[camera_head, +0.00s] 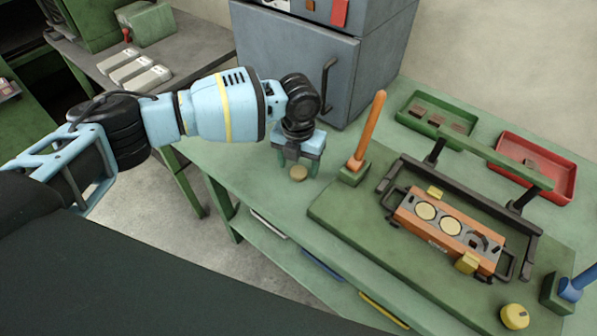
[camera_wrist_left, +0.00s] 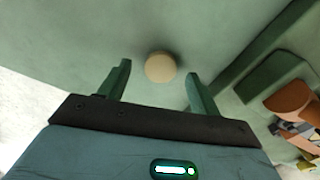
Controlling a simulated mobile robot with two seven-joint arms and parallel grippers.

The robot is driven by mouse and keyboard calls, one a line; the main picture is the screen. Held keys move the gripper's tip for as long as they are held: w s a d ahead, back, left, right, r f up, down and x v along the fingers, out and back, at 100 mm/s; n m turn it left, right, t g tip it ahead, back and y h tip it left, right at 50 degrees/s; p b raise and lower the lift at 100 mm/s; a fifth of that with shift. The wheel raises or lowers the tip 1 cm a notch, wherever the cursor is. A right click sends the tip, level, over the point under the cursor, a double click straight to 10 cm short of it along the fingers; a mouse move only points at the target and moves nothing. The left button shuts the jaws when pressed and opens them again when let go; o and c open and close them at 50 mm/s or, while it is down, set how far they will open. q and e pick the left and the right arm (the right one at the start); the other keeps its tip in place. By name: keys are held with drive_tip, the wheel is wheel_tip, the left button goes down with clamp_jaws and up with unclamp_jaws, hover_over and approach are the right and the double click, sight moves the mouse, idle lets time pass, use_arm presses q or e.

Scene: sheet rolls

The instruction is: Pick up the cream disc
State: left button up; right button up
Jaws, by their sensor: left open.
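The cream disc (camera_head: 298,173) lies on the green workbench, left of the orange-handled lever. In the left wrist view the disc (camera_wrist_left: 160,67) sits between and just beyond the two fingertips. My left gripper (camera_head: 298,170) is open and empty above the disc, pointing down at it; its green fingers (camera_wrist_left: 159,78) stand to either side with gaps. My right gripper is not in view.
The orange lever (camera_head: 369,130) stands close to the right of my left gripper. An orange block (camera_head: 447,231) with two cream discs sits in a green fixture. Green (camera_head: 403,118) and red (camera_head: 567,190) trays lie behind. A grey cabinet (camera_head: 285,62) stands behind the gripper.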

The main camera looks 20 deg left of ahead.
use_arm(q)
drive_tip(key=shift+f, duration=0.75)
drive_tip(key=shift+c, duration=0.3)
drive_tip(key=c, duration=1)
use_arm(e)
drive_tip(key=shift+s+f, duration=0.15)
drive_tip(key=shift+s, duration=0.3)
use_arm(q)
drive_tip(key=shift+r, duration=0.2)
